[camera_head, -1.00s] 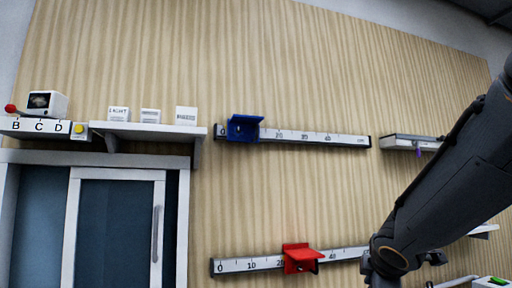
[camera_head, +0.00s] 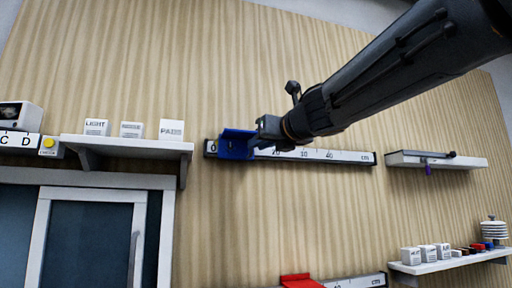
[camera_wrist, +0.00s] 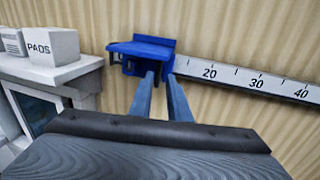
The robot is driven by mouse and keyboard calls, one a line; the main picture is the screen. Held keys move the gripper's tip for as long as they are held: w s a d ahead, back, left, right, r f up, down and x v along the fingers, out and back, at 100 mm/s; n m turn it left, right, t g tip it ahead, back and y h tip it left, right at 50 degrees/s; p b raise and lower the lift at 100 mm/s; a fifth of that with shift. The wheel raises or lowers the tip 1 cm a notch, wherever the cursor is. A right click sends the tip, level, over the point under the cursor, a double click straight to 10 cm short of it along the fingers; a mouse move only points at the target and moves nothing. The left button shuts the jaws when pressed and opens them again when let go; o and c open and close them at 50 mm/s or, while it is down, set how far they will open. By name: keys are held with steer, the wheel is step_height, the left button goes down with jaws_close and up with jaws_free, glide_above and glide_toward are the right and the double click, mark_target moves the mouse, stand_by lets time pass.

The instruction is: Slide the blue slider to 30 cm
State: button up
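The blue slider (camera_head: 236,146) sits near the 0 end of the upper white ruler rail (camera_head: 340,156), left of the 20 mark, covering the marks behind it. In the wrist view the slider (camera_wrist: 140,50) shows a flat top plate and a recess beneath. My gripper (camera_wrist: 160,74) reaches up to the slider's lower right part, its two fingers apart with a narrow gap between them. The fingertips overlap the slider in the picture; whether they touch it I cannot tell. The 30 mark (camera_wrist: 256,81) is uncovered, to the right of the slider.
A red slider (camera_head: 300,281) is on a lower rail. A shelf with white labelled boxes (camera_head: 172,130) stands close left of the blue slider. A sliding door (camera_head: 85,240) is below it. Shelves with small items (camera_head: 450,264) are at right. The rail right of the slider is clear.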

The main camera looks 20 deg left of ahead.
mark_target(251, 151)
steer(key=x, duration=0.4)
steer(key=shift+w+a+p, duration=0.2)
steer(key=shift+a+p, duration=0.2)
jaws_close()
stand_by(0.8)
